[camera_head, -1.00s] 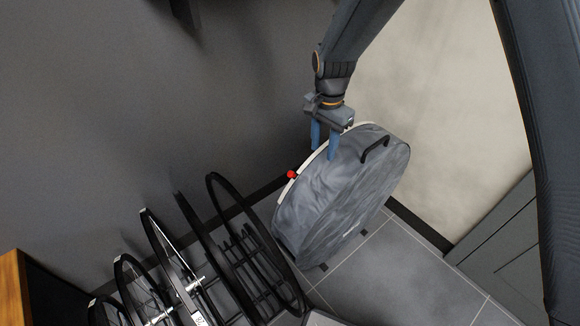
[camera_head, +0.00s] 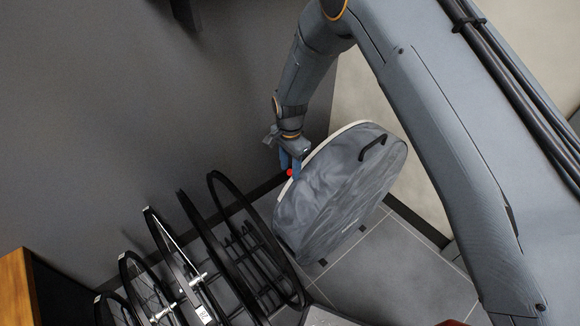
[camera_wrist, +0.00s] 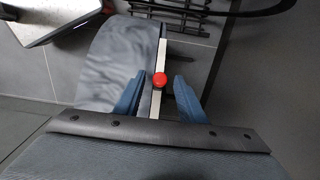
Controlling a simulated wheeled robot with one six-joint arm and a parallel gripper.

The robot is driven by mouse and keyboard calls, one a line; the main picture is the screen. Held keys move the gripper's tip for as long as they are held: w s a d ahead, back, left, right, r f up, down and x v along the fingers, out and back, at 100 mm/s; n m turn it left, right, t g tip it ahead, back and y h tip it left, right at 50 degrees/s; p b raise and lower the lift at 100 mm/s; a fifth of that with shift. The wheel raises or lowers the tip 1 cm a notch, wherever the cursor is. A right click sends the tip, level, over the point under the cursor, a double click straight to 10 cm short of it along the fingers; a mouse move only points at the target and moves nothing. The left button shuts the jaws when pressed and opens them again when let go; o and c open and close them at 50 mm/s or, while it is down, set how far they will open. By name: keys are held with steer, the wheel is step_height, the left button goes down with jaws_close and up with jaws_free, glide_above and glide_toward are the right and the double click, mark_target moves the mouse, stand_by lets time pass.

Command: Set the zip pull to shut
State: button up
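The zip pull is a red knob (camera_head: 290,172) on the pale zip strip (camera_head: 326,141) along the edge of a grey round wheel bag (camera_head: 335,195). In the wrist view the red knob (camera_wrist: 160,79) sits on the strip, a little beyond and between my two blue fingertips. My gripper (camera_head: 290,168) is at the knob in the head view, where a finger partly covers it. In the wrist view my gripper (camera_wrist: 158,88) is open, with one finger on each side of the strip. I see a gap between the fingers and the knob.
A black rack (camera_head: 250,265) with several bicycle wheels stands left of the bag. A black handle (camera_head: 372,146) sticks out of the bag's face. A dark wall (camera_head: 120,110) rises behind, and tiled floor (camera_head: 390,260) is clear at the front right.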

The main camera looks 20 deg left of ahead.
steer(key=shift+f, duration=0.15)
jaws_close()
